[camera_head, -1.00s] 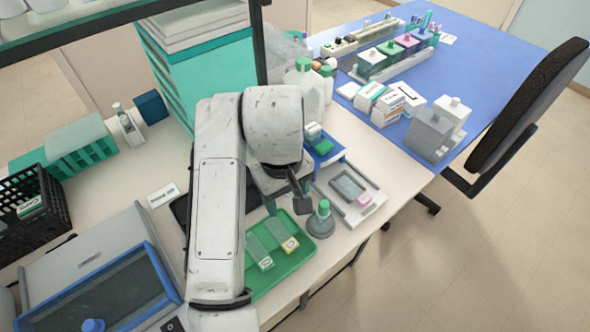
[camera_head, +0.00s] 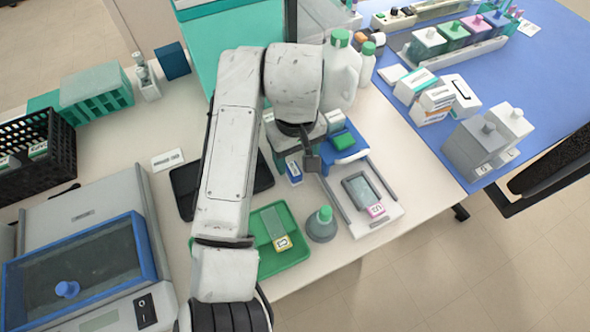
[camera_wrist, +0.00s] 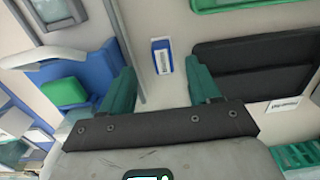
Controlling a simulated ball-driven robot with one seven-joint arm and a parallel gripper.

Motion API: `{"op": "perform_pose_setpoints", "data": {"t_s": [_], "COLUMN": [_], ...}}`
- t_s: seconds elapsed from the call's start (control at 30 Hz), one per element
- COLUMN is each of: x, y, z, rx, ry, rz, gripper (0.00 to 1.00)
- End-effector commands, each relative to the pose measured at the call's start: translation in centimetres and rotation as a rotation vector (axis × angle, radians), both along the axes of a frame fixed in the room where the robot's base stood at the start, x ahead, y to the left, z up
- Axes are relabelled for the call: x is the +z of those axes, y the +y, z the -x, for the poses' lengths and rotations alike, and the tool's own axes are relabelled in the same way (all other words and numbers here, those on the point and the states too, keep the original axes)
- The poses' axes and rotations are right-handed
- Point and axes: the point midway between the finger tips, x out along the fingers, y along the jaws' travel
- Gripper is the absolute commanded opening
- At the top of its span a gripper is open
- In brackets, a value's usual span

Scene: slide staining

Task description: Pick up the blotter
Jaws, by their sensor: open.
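A small white and blue packet with a printed label (camera_wrist: 162,56) lies flat on the bench between my finger lines in the wrist view. It also shows in the head view (camera_head: 294,171), just below my wrist. I take it for the blotter, but its label is too small to read. My gripper (camera_wrist: 160,68) is open, with its two green fingers either side of the packet's near end in the picture. Nothing is held. My arm hides much of the gripper in the head view.
A blue stand with a green block (camera_head: 344,143) and a pale tray (camera_head: 388,213) are to the packet's right. A black panel (camera_head: 184,190) is left. A green tray with a slide (camera_head: 300,251) and a grey green-capped bottle (camera_head: 322,226) are nearer.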

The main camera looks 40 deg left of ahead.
Motion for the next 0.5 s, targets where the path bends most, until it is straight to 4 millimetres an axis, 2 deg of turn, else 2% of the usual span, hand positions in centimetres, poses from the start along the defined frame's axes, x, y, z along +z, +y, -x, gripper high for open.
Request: {"op": "perform_pose_setpoints", "data": {"t_s": [0.17,0.4,0.5], "x": [-1.5,-4.8,-5.5], "y": [0.2,0.5,0.5], "z": [0.1,0.1,0.1], "rx": [0.002,0.000,0.000], "ry": [0.003,0.001,0.001], "rz": [0.001,0.001,0.001], "gripper": [0.62,0.62,0.62]}}
